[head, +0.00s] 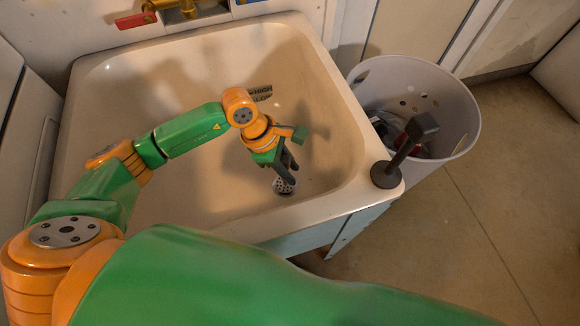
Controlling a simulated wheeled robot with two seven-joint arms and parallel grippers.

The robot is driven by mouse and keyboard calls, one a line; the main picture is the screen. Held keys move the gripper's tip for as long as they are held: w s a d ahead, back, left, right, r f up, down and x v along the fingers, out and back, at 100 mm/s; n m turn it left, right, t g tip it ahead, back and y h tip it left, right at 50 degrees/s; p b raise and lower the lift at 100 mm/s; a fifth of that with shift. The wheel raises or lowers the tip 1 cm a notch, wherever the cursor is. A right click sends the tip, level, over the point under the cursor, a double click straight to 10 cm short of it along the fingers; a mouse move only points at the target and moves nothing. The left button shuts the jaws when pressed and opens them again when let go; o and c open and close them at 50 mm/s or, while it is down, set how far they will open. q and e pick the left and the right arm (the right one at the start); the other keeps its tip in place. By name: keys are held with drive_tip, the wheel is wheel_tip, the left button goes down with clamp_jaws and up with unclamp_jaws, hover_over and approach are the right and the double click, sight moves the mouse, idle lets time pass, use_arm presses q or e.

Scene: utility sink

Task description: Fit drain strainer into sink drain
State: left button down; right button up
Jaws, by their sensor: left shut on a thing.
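The drain strainer (283,187) is a small, light, perforated disc low in the sink basin, towards its front. My left gripper (286,170) reaches down into the basin and is shut on the strainer, with its dark fingers pointing down at it. The sink drain is hidden under or behind the strainer and fingers, so I cannot tell whether the strainer is seated or held just above. The sink (165,199) is a wide beige basin. My right gripper is not in view.
A black plunger-like tool (385,174) stands on the sink's front right corner. A white perforated bin (462,120) with items inside stands right of the sink. A brass tap with a red handle (136,20) is at the back. The basin's left part is clear.

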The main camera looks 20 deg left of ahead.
use_arm(q)
drive_tip(key=shift+f+b, duration=0.45)
drive_tip(key=shift+f, duration=0.1)
drive_tip(key=c, duration=0.5)
unclamp_jaws()
drive_tip(key=shift+r, duration=0.1)
drive_tip(key=v, duration=0.7)
